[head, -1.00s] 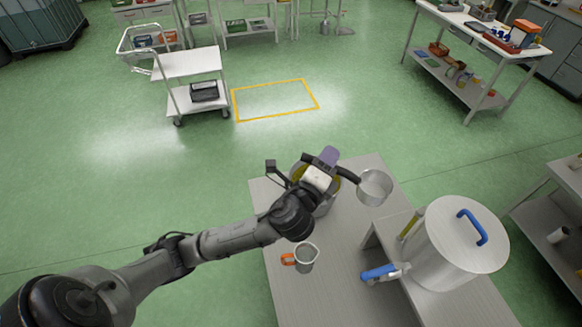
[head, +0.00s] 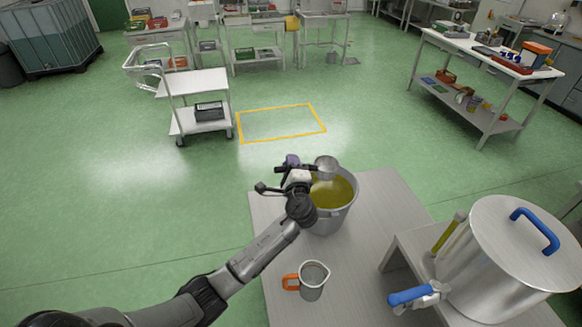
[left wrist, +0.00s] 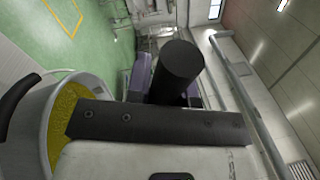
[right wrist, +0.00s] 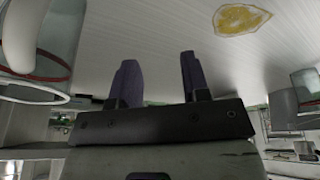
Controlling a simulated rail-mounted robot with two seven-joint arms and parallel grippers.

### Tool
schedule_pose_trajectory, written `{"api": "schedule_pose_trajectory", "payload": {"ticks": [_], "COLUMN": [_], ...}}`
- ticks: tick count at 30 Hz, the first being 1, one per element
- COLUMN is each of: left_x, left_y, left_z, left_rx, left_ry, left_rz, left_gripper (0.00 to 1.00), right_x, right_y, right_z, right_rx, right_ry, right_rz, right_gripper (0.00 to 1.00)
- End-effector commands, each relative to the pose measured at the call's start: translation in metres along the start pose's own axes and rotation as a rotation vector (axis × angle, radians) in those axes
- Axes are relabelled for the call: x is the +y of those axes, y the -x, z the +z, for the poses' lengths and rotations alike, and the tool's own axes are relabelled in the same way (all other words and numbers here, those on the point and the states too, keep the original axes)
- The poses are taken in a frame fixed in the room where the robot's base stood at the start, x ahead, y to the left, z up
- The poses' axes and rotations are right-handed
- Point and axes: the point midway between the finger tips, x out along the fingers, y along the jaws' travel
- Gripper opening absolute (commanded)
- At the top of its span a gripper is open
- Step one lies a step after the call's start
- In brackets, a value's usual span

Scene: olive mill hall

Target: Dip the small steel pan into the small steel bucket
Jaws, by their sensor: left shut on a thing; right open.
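The small steel pan (head: 326,169) is in the head view, at the far rim of the small steel bucket (head: 333,223). The bucket stands on the grey table and holds yellow-green liquid (head: 332,191). My left gripper (head: 294,163) is shut on the pan's dark handle, at the bucket's far left side. The pan looks to be above the liquid; its exact height is unclear. The left wrist view shows the handle (left wrist: 177,72) between purple fingers, and the bucket's rim (left wrist: 35,115) at left. My right gripper (right wrist: 158,82) is open and empty in the right wrist view.
A steel jug with an orange handle (head: 313,282) stands nearer on the table (head: 385,200). A large lidded steel vessel (head: 505,255) with a blue-handled tap (head: 410,295) stands at right. The table right of the bucket is clear.

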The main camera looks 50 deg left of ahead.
Motion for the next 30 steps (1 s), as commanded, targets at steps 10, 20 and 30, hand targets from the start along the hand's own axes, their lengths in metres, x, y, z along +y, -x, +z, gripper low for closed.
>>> {"api": "schedule_pose_trajectory", "payload": {"ticks": [10,20,30], "left_x": [-0.024,-0.042,-0.062], "left_y": [-0.006,-0.011,-0.017], "left_z": [-0.004,-0.01,-0.017], "left_rx": [0.021,0.045,0.071], "left_ry": [-0.103,-0.217,-0.342], "left_rz": [0.022,0.049,0.078], "left_gripper": [0.0,0.0,0.0], "right_x": [-0.001,0.001,0.004], "right_y": [0.035,0.065,0.096], "right_z": [-0.012,-0.021,-0.03], "right_rx": [0.003,0.003,0.001], "right_ry": [-0.005,-0.003,0.006], "right_rz": [-0.005,-0.004,0.003], "right_gripper": [0.43,0.43,0.43]}}
